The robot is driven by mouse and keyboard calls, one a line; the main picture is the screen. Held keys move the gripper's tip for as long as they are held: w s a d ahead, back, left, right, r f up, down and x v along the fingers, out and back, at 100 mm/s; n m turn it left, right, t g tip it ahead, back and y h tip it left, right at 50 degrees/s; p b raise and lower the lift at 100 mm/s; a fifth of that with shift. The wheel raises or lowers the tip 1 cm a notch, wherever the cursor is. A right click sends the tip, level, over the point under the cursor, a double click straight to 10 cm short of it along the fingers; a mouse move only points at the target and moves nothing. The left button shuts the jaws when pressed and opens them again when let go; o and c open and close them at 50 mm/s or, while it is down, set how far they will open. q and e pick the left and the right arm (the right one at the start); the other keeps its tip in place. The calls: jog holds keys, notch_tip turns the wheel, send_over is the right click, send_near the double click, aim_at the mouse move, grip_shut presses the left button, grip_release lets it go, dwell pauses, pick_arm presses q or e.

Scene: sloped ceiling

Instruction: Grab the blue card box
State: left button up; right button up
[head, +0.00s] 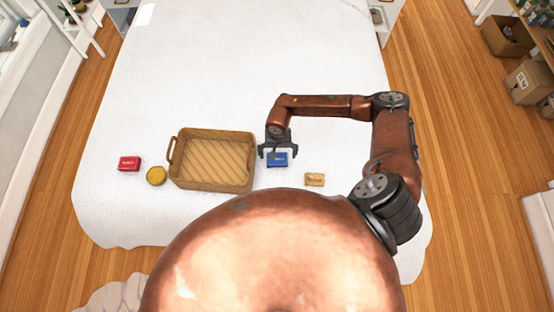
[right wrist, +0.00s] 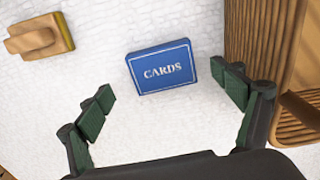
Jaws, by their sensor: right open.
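The blue card box (head: 277,160) lies on the white bed-like surface, just right of the wicker basket. In the right wrist view the blue box (right wrist: 162,67) shows the word CARDS and sits beyond and between the fingertips, slightly tilted in the picture. My right gripper (head: 277,150) is over the box, and its fingers are spread in the right wrist view (right wrist: 170,95). Nothing is between the fingers in contact. My left gripper does not show.
The wicker basket (head: 248,184) stands close to the left of the box; its wall shows in the right wrist view (right wrist: 262,40). A small wooden item (head: 314,180) lies to the right. A red box (head: 129,164) and a yellow round thing (head: 156,176) lie left of the basket. The far surface is clear.

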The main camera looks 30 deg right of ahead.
aim_at(277, 158)
jog(key=shift+w+f, duration=0.2)
jog(key=shift+f, duration=2.2)
jog(key=shift+c, duration=0.5)
jog(key=c, duration=1.3)
jog(key=shift+o, duration=0.2)
jog(key=shift+r, duration=0.1)
